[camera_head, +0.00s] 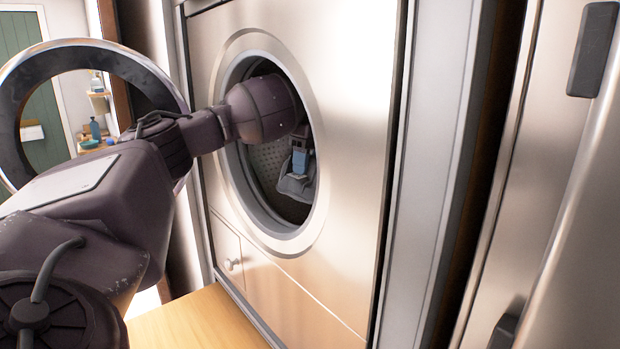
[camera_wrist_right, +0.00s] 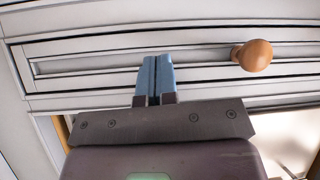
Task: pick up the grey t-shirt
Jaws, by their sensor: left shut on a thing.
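The grey t-shirt (camera_head: 296,187) lies bunched in the lower right part of the washing machine's drum (camera_head: 268,165), seen through the round opening in the head view. My left arm reaches in through the opening. My left gripper (camera_head: 300,168), with blue fingers, points down and is shut on the t-shirt. Part of the shirt is hidden by the fingers and the drum's rim. In the right wrist view my right gripper (camera_wrist_right: 157,62) has its two blue fingers together with nothing visible between them. It is in front of a white drawer front (camera_wrist_right: 200,60).
The washing machine's metal front (camera_head: 345,150) surrounds the opening. Its round door (camera_head: 20,150) stands open at the left, behind my arm. A steel appliance with a handle (camera_head: 575,230) stands at the right. A round wooden knob (camera_wrist_right: 252,55) sticks out near my right gripper.

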